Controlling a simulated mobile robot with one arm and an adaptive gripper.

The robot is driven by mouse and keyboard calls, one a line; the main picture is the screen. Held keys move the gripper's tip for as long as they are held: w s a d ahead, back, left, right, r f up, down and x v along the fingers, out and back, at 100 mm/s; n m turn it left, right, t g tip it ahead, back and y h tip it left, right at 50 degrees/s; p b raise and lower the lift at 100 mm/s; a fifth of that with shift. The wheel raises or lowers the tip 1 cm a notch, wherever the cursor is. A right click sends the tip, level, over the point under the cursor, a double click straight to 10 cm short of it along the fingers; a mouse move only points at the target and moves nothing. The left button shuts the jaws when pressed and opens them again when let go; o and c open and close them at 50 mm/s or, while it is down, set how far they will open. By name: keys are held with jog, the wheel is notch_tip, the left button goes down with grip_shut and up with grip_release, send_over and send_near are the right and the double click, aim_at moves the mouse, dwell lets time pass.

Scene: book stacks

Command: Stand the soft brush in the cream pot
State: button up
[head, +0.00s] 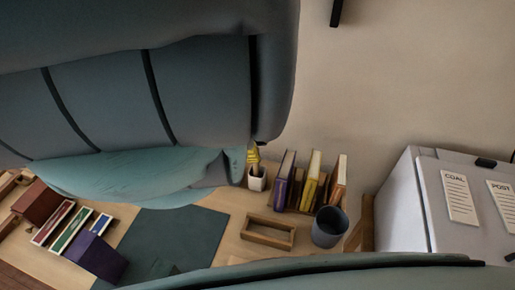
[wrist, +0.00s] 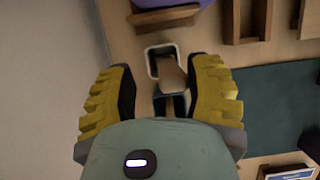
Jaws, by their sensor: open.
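The cream pot (head: 257,184) stands on the desk at the back, left of the books; its pale rim (wrist: 151,64) shows in the wrist view. A tan and dark piece (wrist: 173,74), which looks like the soft brush, stands up from the pot's opening; it also shows in the head view as a small brown shape (head: 254,169). My gripper (wrist: 163,93) is open, with a yellow ridged finger on either side of the brush and a visible gap to each. In the head view only a bit of yellow finger shows above the pot. The brush's lower end is hidden.
Upright books (head: 284,180) stand right of the pot. A wooden tray (head: 268,243), a grey-blue cup (head: 328,238) and a dark green mat (head: 180,236) lie nearer. A pale cabinet (head: 400,205) is at right. Boxes crowd the left. The wall is close behind.

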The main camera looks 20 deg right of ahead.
jog(key=shift+w+r, duration=0.1)
jog(key=shift+r, duration=0.05)
jog(key=v, duration=0.7)
dwell(0.3)
jog(key=shift+a+r, duration=0.1)
dwell(0.7)
